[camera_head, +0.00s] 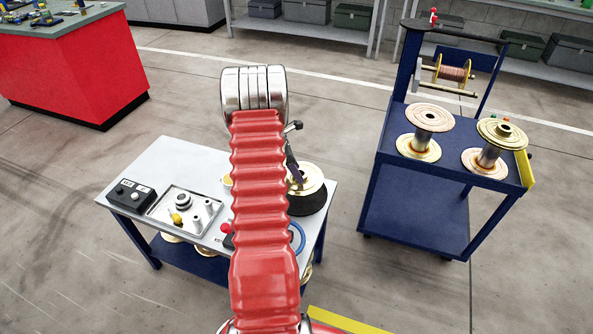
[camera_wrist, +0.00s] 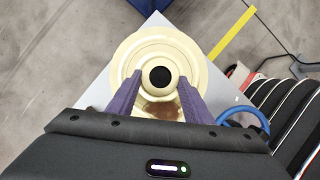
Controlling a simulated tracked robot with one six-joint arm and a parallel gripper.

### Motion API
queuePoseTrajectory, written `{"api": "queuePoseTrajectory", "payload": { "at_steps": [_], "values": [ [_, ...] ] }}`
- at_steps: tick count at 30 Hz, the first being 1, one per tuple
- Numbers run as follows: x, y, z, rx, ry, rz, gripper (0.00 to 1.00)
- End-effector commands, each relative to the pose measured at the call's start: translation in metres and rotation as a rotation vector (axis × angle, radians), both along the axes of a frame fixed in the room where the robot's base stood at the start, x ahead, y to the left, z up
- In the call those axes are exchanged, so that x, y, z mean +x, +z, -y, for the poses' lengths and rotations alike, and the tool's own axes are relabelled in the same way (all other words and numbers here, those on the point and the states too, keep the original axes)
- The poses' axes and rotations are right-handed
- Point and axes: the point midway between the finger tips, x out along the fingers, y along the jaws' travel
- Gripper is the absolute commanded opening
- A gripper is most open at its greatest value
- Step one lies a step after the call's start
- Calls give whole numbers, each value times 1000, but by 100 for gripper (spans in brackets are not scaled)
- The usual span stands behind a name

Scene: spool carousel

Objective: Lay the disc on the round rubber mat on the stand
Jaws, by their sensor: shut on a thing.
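The disc (camera_head: 314,184) is pale gold, with a raised hub and a dark centre hole. In the wrist view the disc (camera_wrist: 128,58) fills the middle, and the purple fingers of my gripper (camera_wrist: 160,88) are shut on its hub from both sides. In the head view my gripper (camera_head: 294,174) reaches down to it from behind my red arm. A dark round mat or stand top (camera_head: 310,206) shows directly under the disc. I cannot tell whether the disc touches it or hangs just above. My arm hides their left side.
The grey-topped bench (camera_head: 160,160) holds a black button box (camera_head: 130,193), a metal tray (camera_head: 160,214) with small parts, and a blue ring (camera_head: 299,238) beside the stand. A blue cart (camera_head: 420,190) with spools stands at right. A red cabinet (camera_head: 75,75) is at back left.

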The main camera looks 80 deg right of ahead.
Motion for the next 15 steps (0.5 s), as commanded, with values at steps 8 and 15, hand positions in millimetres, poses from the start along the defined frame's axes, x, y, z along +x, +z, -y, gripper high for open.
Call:
{"api": "queuePoseTrajectory", "payload": {
  "at_steps": [8,15],
  "values": [
    [2,-1,0,-1,3,1,5],
    [2,-11,0,0,2,0,5]
  ]
}}
